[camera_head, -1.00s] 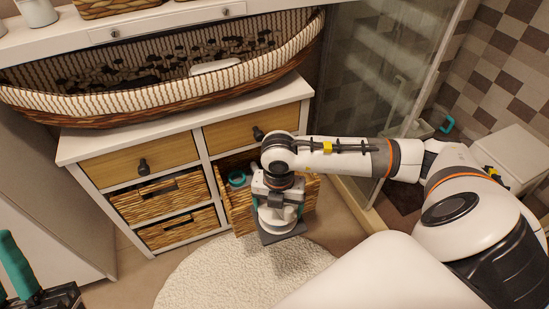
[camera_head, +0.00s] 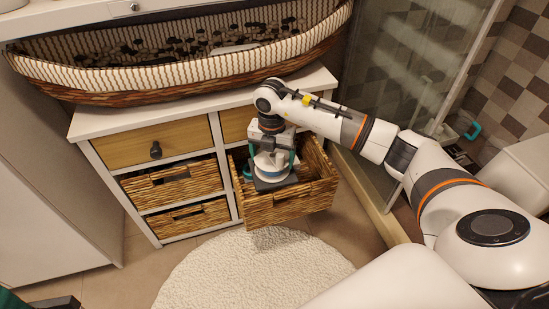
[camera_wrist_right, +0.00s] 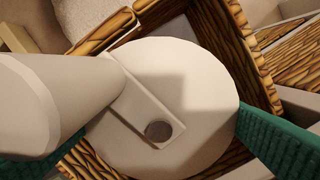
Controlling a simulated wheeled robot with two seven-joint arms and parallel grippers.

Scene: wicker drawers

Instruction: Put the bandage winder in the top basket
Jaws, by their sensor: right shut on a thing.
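The bandage winder, a white round disc with a thick white handle, shows in the right wrist view (camera_wrist_right: 195,100). In the head view its white body (camera_head: 268,166) is partly covered by my gripper. My right gripper (camera_head: 271,170) is shut on it, with green fingers at its two sides. It holds the winder over the opening of the pulled-out right wicker basket (camera_head: 290,207), just under the wooden drawers. I cannot tell whether the winder touches the basket floor. My left gripper (camera_head: 50,302) barely shows at the bottom left corner; its fingers are mostly cut off.
Two closed wicker baskets, an upper (camera_head: 170,184) and a lower one (camera_head: 188,219), are to the left. A long striped basket (camera_head: 110,79) lies on the white cabinet top. A glass shower panel (camera_head: 395,80) stands right. A round rug (camera_head: 250,270) covers the floor in front.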

